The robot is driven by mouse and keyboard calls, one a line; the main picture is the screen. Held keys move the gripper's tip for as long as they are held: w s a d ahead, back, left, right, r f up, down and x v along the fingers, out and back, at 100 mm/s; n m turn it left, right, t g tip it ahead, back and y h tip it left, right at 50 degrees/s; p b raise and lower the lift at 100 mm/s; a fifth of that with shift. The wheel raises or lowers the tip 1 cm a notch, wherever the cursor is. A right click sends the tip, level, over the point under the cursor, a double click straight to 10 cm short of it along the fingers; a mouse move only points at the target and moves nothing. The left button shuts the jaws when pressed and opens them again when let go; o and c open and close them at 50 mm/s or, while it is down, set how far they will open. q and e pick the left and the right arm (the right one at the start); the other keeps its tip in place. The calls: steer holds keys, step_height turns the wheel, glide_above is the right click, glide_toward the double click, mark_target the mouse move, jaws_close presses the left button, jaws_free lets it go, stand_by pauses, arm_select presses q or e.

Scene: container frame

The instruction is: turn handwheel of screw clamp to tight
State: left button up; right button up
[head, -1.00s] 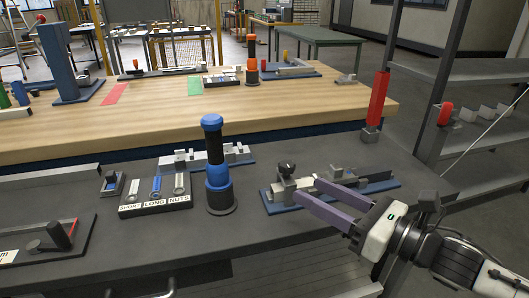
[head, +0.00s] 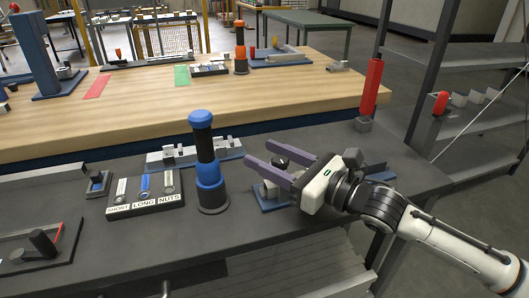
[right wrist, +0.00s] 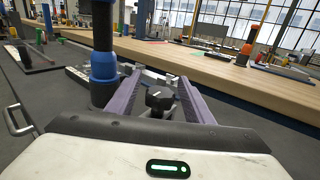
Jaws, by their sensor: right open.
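The screw clamp (head: 270,196) has grey blocks on a blue base and sits on the dark front bench, partly hidden by my right gripper. Its black handwheel (head: 281,163) shows between the two purple fingers. My right gripper (head: 261,154) is open and comes in from the right, its fingers pointing left over the clamp. In the right wrist view the black handwheel (right wrist: 158,98) stands between the spread fingers, with gaps on both sides. Contact is not visible. My left gripper is not in view.
A blue-and-black upright tool (head: 209,170) stands just left of the fingertips. A tray (head: 145,203) labelled SHORT, LONG and NUTS lies further left. Another blue-based fixture (head: 165,158) sits behind. A red post (head: 371,90) stands at the bench's back right.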

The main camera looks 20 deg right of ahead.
steer(key=shift+w+a, duration=0.35)
steer(key=shift+w, duration=0.1)
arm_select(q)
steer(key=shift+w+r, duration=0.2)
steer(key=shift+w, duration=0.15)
arm_select(e)
steer(key=c, duration=1)
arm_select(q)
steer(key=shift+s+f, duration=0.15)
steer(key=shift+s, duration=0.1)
arm_select(e)
steer(key=shift+c, duration=0.2)
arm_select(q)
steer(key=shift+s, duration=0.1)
arm_select(e)
steer(key=shift+h, duration=0.3)
